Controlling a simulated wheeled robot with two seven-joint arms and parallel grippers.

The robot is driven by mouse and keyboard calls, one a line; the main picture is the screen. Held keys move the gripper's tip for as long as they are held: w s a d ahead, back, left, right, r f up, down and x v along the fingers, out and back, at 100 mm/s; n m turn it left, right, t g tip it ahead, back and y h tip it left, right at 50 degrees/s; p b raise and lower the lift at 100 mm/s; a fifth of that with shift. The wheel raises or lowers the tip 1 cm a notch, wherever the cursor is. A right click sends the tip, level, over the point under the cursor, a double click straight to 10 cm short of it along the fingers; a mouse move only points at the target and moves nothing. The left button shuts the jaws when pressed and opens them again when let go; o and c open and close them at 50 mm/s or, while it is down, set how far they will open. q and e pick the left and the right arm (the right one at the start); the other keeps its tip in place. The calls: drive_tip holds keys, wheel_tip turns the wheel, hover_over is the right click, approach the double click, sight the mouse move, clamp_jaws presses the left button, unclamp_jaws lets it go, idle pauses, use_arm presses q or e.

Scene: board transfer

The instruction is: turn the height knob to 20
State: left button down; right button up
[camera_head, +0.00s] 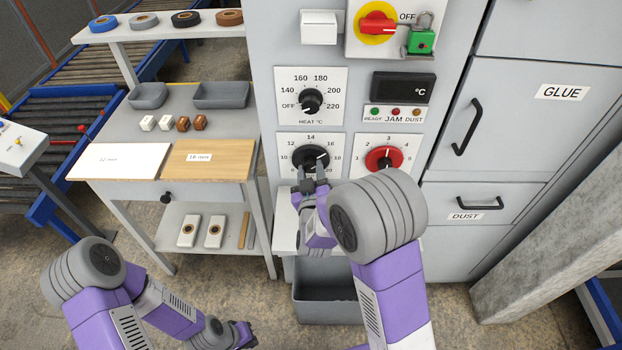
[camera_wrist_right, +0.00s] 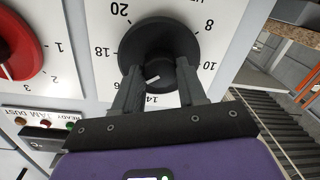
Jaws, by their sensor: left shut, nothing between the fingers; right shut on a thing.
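The height knob (camera_head: 309,157) is a round black dial on a white panel of the grey machine, with numbers around it. It also shows in the right wrist view (camera_wrist_right: 160,42), where 20, 18, 14, 10 and 8 are readable. A short white mark shows on the knob's lower face there; I cannot tell exactly which number it points to. My right gripper (camera_head: 313,177) is shut on the knob, one finger on each side; its fingers also show in the right wrist view (camera_wrist_right: 158,92). My left gripper (camera_head: 246,337) is shut and empty, low in front of the machine.
The heat knob (camera_head: 312,101) sits directly above, and a red knob (camera_head: 384,159) is close on the right. A red switch (camera_head: 378,23) is higher up. A grey bin (camera_head: 325,305) stands below. A table with a white board (camera_head: 120,160) and a wooden board (camera_head: 208,160) is left.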

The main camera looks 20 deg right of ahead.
drive_tip(key=m+b, duration=0.3)
drive_tip(key=shift+f+m, duration=0.15)
drive_tip(key=shift+m, duration=0.25)
drive_tip(key=m+b, duration=0.1)
drive_tip(key=m, duration=0.1)
drive_tip(key=shift+m+b, duration=0.3)
drive_tip(key=shift+b, duration=0.05)
drive_tip(key=m, duration=0.4)
drive_tip(key=shift+m+t, duration=0.3)
drive_tip(key=m, duration=0.5)
drive_tip(key=shift+m, duration=0.3)
drive_tip(key=o, duration=1.1)
drive_tip(key=shift+c, duration=0.2)
